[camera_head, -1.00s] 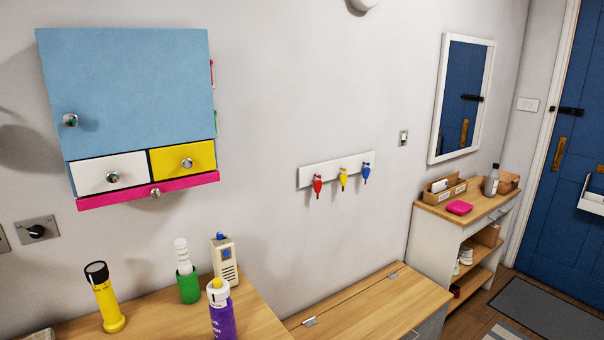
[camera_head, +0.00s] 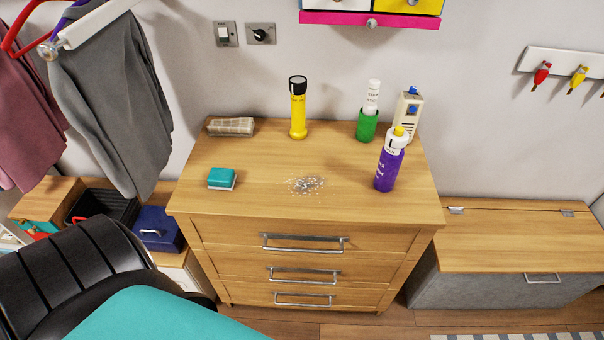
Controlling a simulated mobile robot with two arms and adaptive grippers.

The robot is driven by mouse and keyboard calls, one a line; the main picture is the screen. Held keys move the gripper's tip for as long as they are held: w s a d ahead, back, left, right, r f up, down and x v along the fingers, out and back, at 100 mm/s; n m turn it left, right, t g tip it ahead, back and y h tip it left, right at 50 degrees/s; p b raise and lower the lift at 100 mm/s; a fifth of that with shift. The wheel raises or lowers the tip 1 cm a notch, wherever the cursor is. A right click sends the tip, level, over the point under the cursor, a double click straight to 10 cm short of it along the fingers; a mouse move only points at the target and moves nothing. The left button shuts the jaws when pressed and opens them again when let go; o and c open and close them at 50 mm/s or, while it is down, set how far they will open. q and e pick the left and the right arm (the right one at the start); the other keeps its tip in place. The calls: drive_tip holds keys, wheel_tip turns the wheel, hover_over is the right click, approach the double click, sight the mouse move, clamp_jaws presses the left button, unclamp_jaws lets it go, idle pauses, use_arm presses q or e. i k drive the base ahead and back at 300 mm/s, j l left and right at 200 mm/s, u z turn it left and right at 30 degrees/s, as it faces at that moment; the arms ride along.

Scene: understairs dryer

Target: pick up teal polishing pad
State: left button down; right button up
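The teal polishing pad (camera_head: 221,178) is a small block with a teal top and a pale underside. It lies flat on the left front part of the wooden dresser top (camera_head: 255,160), close to the front edge. Nothing touches it. Neither of my grippers shows in the head view.
On the dresser stand a yellow flashlight (camera_head: 298,108), a green container (camera_head: 368,125), a beige device (camera_head: 407,112) and a purple bottle (camera_head: 390,165). A clear-looking block (camera_head: 230,126) lies behind the pad. Pale specks (camera_head: 306,184) mark the middle. Grey clothing (camera_head: 115,105) hangs at left.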

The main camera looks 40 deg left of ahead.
sight(219, 179)
drive_tip(key=u, duration=1.8)
